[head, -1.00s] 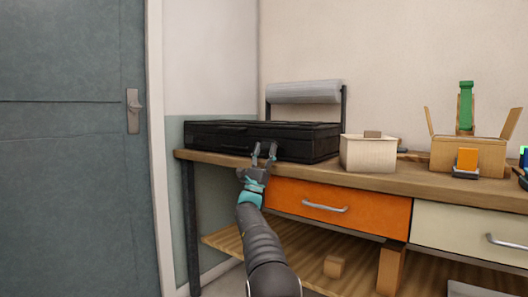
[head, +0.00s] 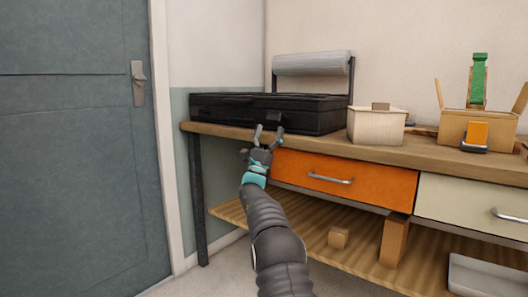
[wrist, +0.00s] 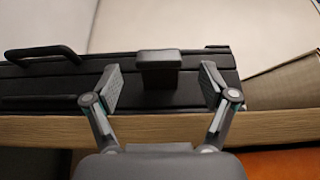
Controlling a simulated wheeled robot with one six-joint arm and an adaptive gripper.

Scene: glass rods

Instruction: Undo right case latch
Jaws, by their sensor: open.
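A black case (head: 222,108) lies flat and shut on the left end of the wooden workbench. Its right latch (wrist: 159,60) is a dark block on the front face, and it also shows small in the head view (head: 274,119). My gripper (head: 269,131) is open and empty in front of the case. In the wrist view my two fingers (wrist: 161,88) stand one on each side of the latch, apart from it. The case handle (wrist: 43,54) is to the left in the wrist view.
A cream box (head: 376,127) stands right of the case, and a cardboard box (head: 465,128) further right. A grey roll (head: 312,64) is mounted behind the case. An orange drawer (head: 345,180) is below the bench edge. A grey door (head: 75,150) is at left.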

